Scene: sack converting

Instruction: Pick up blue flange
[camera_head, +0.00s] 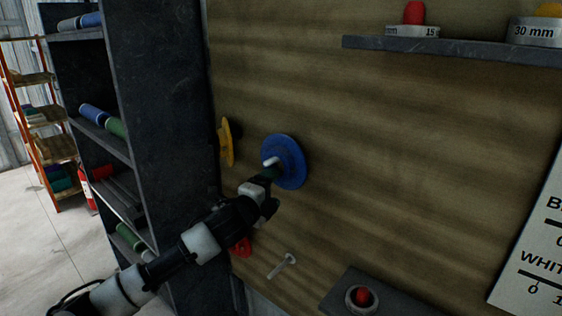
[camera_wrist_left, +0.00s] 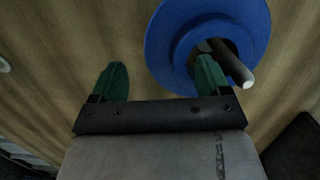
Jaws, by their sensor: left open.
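The blue flange (camera_head: 291,158) hangs on a pale peg (camera_head: 270,161) on the wooden board. In the left wrist view the flange (camera_wrist_left: 180,38) is a wide disc with a raised hub, and the peg (camera_wrist_left: 237,72) sticks out of its centre hole. My left gripper (camera_head: 268,175) is in front of the flange's lower left part. The right finger overlaps the flange near the hub; the left finger is outside the rim. I cannot tell whether they touch. My right gripper is not in view.
A yellow flange (camera_head: 226,142) hangs left of the blue one, beside a dark shelf unit (camera_head: 165,120) with rolls. A red part (camera_head: 240,247) and an empty peg (camera_head: 282,265) are below. A ledge (camera_head: 450,48) with labelled rings is at upper right; a red-topped item (camera_head: 362,297) is below.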

